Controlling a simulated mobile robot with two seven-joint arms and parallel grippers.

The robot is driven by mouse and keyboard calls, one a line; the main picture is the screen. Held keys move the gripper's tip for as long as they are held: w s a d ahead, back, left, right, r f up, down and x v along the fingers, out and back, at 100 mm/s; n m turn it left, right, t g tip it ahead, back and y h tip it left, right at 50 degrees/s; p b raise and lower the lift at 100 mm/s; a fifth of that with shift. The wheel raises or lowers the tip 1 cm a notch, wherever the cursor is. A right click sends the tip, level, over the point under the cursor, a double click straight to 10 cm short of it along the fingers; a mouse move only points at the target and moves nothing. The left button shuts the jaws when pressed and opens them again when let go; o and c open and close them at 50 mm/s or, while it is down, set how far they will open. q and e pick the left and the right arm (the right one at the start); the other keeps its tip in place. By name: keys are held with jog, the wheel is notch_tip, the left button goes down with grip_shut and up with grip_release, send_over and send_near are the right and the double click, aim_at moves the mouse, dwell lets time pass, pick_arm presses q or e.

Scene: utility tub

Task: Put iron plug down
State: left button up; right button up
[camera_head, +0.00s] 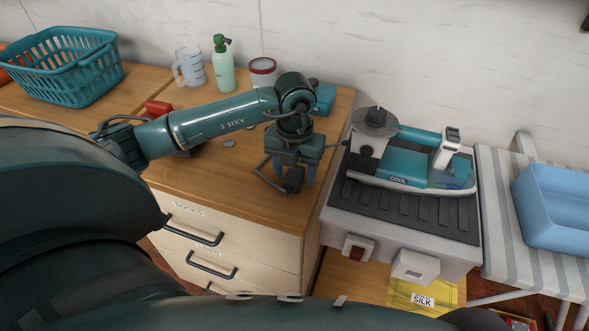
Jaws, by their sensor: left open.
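The steam iron (410,160), teal and white with a "COOL" label, rests on the dark ribbed top of a grey stand (400,215). A thin cord seems to run from the iron's left side towards my left gripper. My left gripper (296,180) points down, open, over the front right corner of the wooden cabinet top. A small dark piece (292,181) at its fingertips may be the iron plug, but I cannot tell it clearly from the gripper parts, nor whether it touches the wood. My right gripper is not in view.
The wooden top (225,175) has free room before my arm. A blue tub (555,208) sits right on a striped ironing board (497,215).

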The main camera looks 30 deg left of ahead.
aim_at(295, 174)
pick_arm(q)
notch_tip(295, 174, up, 12)
jog(key=b, duration=0.1)
jog(key=shift+r, duration=0.15)
dwell(0.6)
